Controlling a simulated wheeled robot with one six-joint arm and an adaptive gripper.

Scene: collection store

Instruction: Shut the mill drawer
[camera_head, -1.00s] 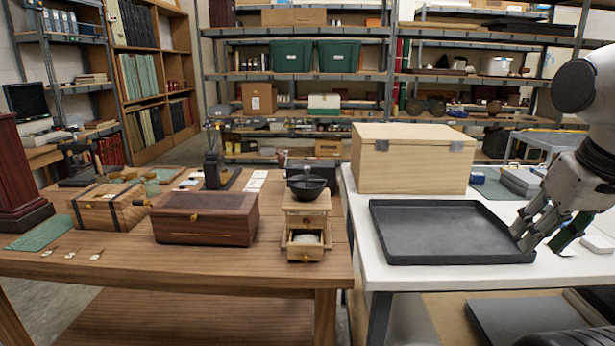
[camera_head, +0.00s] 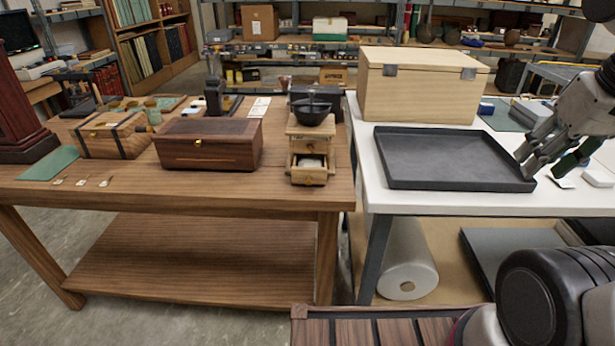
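The mill (camera_head: 309,137) is a small pale wooden box with a dark bowl on top. It stands near the right end of the brown wooden table. Its drawer (camera_head: 309,174) is pulled out at the front, with a small knob on its face and something pale inside. My gripper (camera_head: 540,166) is at the right, above the right end of the black tray on the white table. It is well to the right of the mill and apart from it. Its fingers are spread with nothing seen between them.
A dark wooden box (camera_head: 208,145) stands left of the mill, and a strapped wooden box (camera_head: 110,135) is farther left. The black tray (camera_head: 450,185) and a large pale chest (camera_head: 420,88) are on the white table (camera_head: 440,203).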

